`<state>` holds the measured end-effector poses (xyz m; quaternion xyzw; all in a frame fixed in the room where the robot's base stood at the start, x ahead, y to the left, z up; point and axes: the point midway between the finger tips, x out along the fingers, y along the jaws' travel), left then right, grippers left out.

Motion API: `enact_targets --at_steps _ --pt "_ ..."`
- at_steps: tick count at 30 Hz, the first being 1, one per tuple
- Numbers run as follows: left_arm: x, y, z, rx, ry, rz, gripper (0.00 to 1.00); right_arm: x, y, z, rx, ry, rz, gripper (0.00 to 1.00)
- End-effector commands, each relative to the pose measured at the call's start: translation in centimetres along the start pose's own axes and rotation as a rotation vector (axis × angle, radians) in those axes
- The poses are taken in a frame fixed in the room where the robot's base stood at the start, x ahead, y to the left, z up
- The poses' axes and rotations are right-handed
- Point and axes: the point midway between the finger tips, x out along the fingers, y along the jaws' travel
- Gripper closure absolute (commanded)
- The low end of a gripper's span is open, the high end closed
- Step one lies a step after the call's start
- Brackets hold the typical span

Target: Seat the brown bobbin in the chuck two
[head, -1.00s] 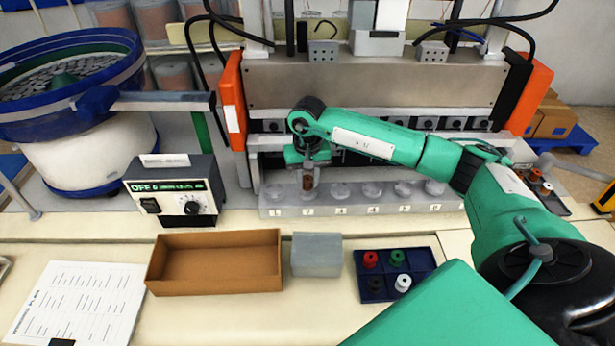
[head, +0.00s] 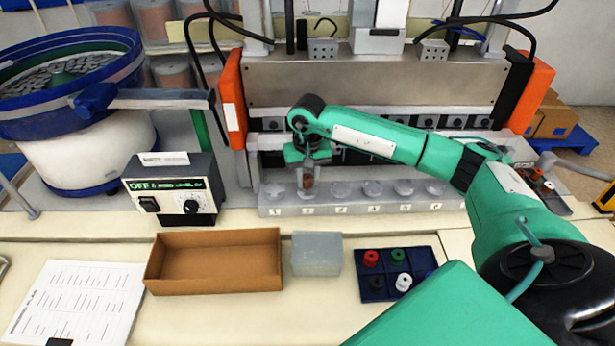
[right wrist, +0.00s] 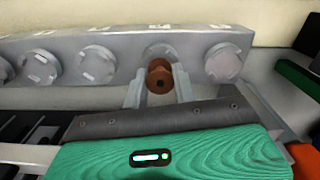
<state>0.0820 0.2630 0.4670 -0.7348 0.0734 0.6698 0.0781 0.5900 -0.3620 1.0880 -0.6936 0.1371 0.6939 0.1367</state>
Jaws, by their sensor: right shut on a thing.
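The brown bobbin (head: 308,182) is upright at the second position of the grey chuck block (head: 360,210). My right gripper (right wrist: 158,88) is shut on the brown bobbin (right wrist: 159,76), one finger on each side. Chuck two lies beneath the bobbin and is mostly hidden by it and the fingers. I cannot tell whether the bobbin is fully down in it. Chuck one (right wrist: 222,62) and chuck three (right wrist: 97,64) show on either side in the right wrist view and look empty. My left gripper is out of view.
A machine housing (head: 375,80) stands close behind the block. In front are an open brown box (head: 212,285), a grey box (head: 316,254) and a blue tray (head: 430,262) with several bobbins. A control box (head: 175,190) and bowl feeder (head: 75,150) stand left.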

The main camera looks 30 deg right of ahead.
Motion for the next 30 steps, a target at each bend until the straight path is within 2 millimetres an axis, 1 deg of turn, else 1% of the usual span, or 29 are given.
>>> enact_targets --at_steps 7,16,30 --pt "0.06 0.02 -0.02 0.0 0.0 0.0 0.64 0.03 0.01 0.0 0.0 0.0 0.0 0.94" --pt "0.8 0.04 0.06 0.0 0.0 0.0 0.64 0.13 0.01 0.02 0.0 0.001 0.0 0.94" --pt "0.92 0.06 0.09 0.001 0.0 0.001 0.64 0.15 0.01 0.03 0.0 0.0 0.0 0.94"
